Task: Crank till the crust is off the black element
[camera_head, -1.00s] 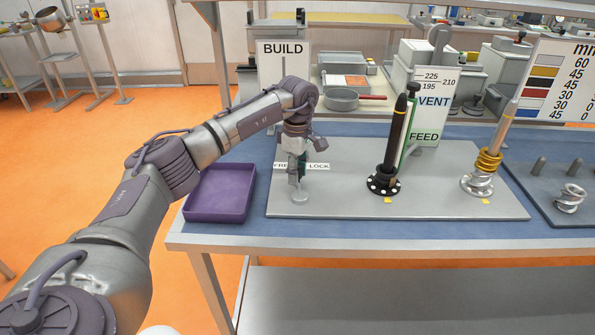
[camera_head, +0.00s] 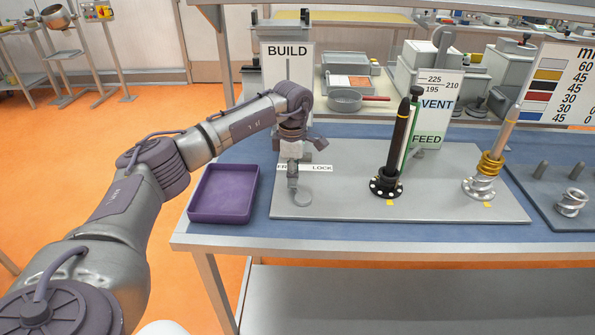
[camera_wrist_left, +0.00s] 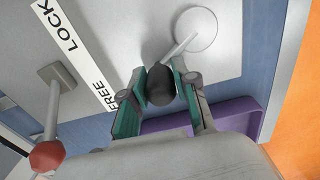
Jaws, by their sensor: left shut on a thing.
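My right gripper is out of view.
A FREE/LOCK label (camera_head: 318,168) lies beside the crank, with a red-knobbed lever (camera_wrist_left: 47,155). A purple tray (camera_head: 222,194) is at the left. A gold-ringed post (camera_head: 490,164) stands to the right. BUILD and FEED/VENT signs stand behind. The plate's front middle is clear.

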